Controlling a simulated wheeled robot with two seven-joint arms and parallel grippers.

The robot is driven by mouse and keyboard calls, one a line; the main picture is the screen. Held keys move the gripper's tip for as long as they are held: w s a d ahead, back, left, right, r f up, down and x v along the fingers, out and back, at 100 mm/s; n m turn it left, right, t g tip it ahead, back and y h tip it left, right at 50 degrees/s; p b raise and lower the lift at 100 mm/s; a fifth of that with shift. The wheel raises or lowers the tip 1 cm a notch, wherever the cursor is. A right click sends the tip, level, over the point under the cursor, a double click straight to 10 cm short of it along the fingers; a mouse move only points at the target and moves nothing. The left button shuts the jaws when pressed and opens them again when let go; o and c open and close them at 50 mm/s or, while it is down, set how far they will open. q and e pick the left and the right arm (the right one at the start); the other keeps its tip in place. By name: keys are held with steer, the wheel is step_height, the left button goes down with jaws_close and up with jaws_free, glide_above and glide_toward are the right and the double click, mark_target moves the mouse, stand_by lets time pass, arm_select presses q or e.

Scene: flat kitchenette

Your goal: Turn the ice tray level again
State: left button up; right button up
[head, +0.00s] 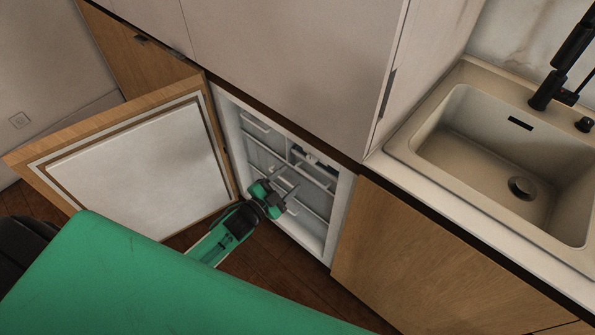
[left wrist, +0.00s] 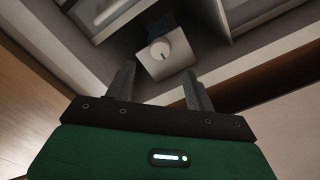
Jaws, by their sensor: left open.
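The open freezer compartment (head: 246,120) has white walls and drawers with pale handles. In the left wrist view, a pale block with a round white knob (left wrist: 160,50) stands just beyond my fingertips. A dark shape sits behind the block; I cannot tell whether it is the ice tray, nor how it is tilted. My left gripper (head: 288,180) is at the compartment's front, open and empty. In the left wrist view its two dark fingers (left wrist: 159,72) are apart, below the knob and not visibly touching it. My right gripper is not in view.
The freezer door (head: 140,165) stands wide open to the left of my left arm. A wooden cabinet front (head: 400,250) closes off the right, below a counter with a beige sink (head: 490,150). White cupboard fronts (head: 290,50) rise above the compartment.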

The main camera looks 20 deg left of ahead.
arm_select(q)
steer(key=shift+v, duration=1.3)
